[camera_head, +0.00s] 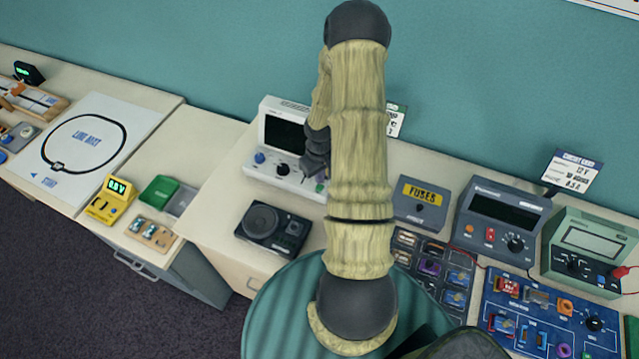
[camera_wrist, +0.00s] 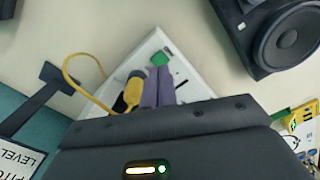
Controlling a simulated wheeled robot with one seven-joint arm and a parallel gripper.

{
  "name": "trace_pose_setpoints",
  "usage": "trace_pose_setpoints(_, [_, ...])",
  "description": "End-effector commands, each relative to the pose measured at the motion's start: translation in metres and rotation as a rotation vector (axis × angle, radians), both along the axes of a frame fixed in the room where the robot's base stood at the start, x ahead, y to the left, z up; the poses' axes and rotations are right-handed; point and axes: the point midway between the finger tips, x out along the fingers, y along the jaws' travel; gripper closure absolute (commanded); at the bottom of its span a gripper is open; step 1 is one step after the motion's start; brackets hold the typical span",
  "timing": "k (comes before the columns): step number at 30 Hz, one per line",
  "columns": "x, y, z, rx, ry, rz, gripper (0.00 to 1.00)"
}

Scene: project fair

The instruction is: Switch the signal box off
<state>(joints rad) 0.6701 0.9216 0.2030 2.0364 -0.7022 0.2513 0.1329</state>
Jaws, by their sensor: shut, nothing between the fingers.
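The white box (camera_head: 256,170), which I take to be the signal box, stands on the bench left of my arm. In the head view it has a dark screen (camera_head: 285,133), a blue knob (camera_head: 259,157) and a dark knob (camera_head: 282,169). The wrist view shows a white corner of it (camera_wrist: 192,77) with a small green switch-like part (camera_wrist: 160,58) and a yellow plug and cable (camera_wrist: 134,92). My gripper (camera_wrist: 160,72) is shut and empty, its purple-grey fingertips right at the green part. Contact and the switch's position cannot be told. My arm hides the box's right side.
A black speaker unit (camera_head: 273,229) stands in front of the white box; it also shows in the wrist view (camera_wrist: 284,38). A FUSES box (camera_head: 421,202), a grey meter (camera_head: 500,222) and a blue circuit board (camera_head: 545,318) stand to the right. A card stands behind (camera_wrist: 24,152).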

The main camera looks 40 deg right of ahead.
Motion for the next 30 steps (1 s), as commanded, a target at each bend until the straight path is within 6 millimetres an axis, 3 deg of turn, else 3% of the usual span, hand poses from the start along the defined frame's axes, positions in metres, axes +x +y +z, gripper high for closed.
trace_pose_setpoints(30, [0.000,0.000,0.068,0.000,0.000,0.000,1.00])
